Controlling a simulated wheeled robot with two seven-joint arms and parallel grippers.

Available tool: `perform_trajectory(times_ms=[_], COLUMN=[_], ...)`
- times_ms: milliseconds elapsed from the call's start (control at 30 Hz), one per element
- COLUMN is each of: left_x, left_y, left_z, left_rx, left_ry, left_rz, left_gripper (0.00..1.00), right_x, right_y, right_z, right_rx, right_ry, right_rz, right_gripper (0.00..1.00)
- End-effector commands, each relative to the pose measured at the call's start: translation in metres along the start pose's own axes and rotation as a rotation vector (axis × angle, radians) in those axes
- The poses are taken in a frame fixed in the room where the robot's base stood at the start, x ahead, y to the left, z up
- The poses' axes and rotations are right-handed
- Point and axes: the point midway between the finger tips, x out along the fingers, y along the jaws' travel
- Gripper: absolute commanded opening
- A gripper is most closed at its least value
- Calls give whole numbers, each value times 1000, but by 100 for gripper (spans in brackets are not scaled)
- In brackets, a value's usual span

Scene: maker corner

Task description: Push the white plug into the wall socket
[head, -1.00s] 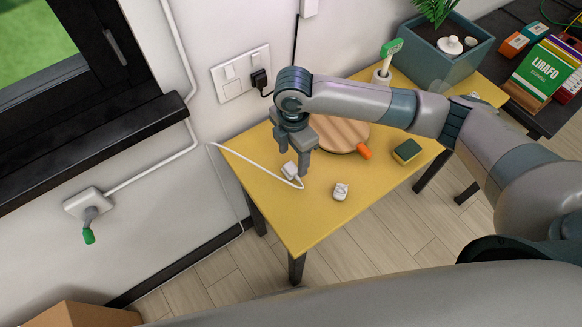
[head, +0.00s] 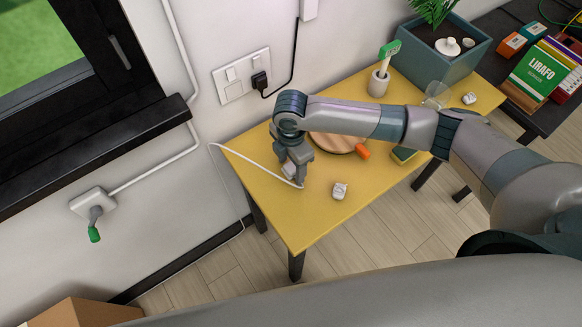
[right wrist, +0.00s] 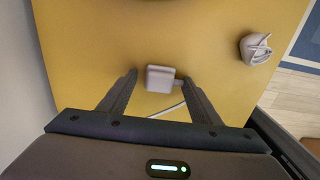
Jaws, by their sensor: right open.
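The white plug (head: 289,168) lies on the yellow table, with its white cable running off the table's left edge. In the right wrist view the plug (right wrist: 160,78) sits between the two fingertips, with gaps beside it. My right gripper (head: 294,174) is open and low over the table around the plug; it also shows in the right wrist view (right wrist: 158,82). In the head view its fingers partly hide the plug. The wall socket panel (head: 242,76) is on the wall behind the table, with a black plug (head: 260,81) in its right part. My left gripper is out of view.
A small white object (head: 339,191) lies on the table (head: 290,228) to the right of the plug.

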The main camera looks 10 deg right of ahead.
Motion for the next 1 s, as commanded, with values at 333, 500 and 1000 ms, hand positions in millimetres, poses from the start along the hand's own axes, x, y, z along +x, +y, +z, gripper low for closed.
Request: perform_trajectory(times_ms=[333,500,1000], left_x=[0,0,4], left_y=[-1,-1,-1], left_z=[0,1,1], left_rx=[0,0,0], left_ry=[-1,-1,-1], left_rz=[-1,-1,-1], left_gripper=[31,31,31], right_x=[0,0,-7], right_y=[0,0,1], right_z=[0,0,0], right_rx=[0,0,1], right_ry=[0,0,0], right_rz=[0,0,1], right_gripper=[58,20,16])
